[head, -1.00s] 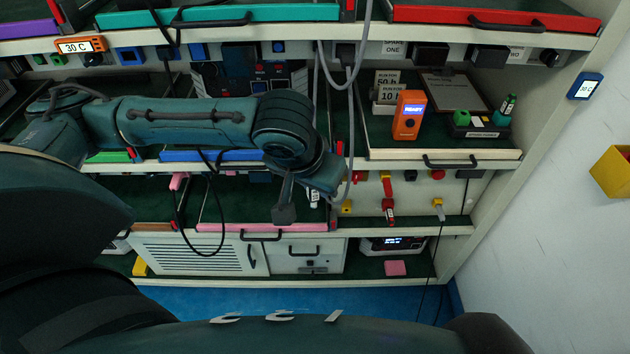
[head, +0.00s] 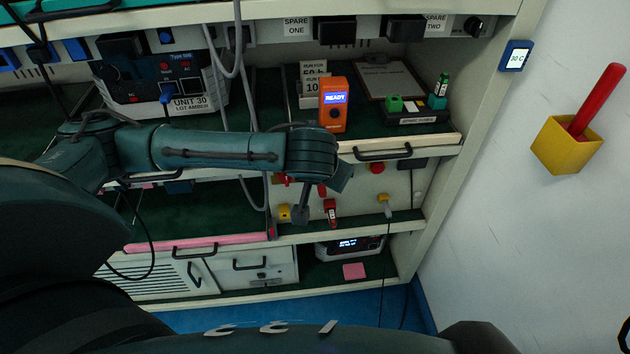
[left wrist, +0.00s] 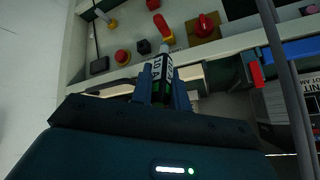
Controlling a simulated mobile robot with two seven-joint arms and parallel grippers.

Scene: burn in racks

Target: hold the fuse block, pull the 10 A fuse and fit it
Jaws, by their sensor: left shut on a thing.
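My left gripper (left wrist: 160,84) is shut on a slim dark green-and-black piece (left wrist: 159,70) with white lettering and a pale tip. The lettering is too small to read surely, so I cannot tell whether this is the 10 A fuse. In the head view my left arm reaches across the rack front, and the fingertips are hard to make out. A black labelled tray (head: 416,118) on the right shelf bears a green block (head: 394,103) and a teal block (head: 437,102) with an upright green-and-black piece (head: 442,86). My right gripper is out of view.
An orange meter (head: 333,105) reading READY stands left of the tray, with a clipboard (head: 388,80) behind. Below the shelf handle (head: 383,152) are a red button (head: 377,167) and a red plug (head: 330,210). Grey cables hang nearby. A yellow wall holder (head: 566,145) is at right.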

